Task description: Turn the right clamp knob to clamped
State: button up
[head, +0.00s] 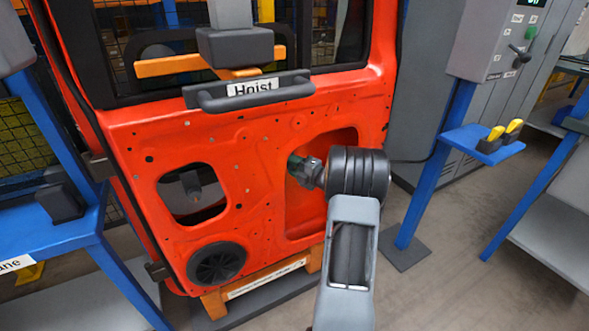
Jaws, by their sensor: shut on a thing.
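The red door panel (250,150) stands upright in front of me with two lower openings. My gripper (300,167) reaches from the right to the right-hand opening and is shut on the right clamp knob there. My wrist and fingers hide most of that knob, so its turned position cannot be read. A small dark green part shows at the fingertips. A dark knob on a stem (191,183) shows through the left-hand opening, apart from my gripper.
A grey hoist bar (250,92) labelled "Hoist" hangs across the door's upper part. A blue post with a shelf (484,141) holding yellow-and-black items stands right. A blue stand (62,232) is at left. An orange support (214,302) is below the door. Grey floor shows at right.

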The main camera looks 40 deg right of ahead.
jog(key=m+b, duration=0.1)
jog(key=m, duration=0.1)
jog(key=m+t+b, duration=0.1)
jog(key=m, duration=0.1)
jog(key=shift+f+m+t, duration=0.3)
jog(key=shift+f, duration=0.05)
jog(key=shift+a+m+t+h+b, duration=0.1)
jog(key=shift+m+t+h+b, duration=0.3)
jog(key=shift+m, duration=0.9)
jog(key=shift+a+m+t+h+b, duration=0.1)
jog(key=shift+m+t+h+b, duration=0.3)
jog(key=shift+m, duration=1.2)
jog(key=o, duration=0.9)
jog(key=shift+s+d, duration=0.1)
jog(key=v, duration=0.6)
jog(key=p+v, duration=0.1)
jog(key=v, duration=0.6)
jog(key=shift+s+f+p, duration=0.2)
jog(key=shift+f+p, duration=0.05)
jog(key=shift+p, duration=0.05)
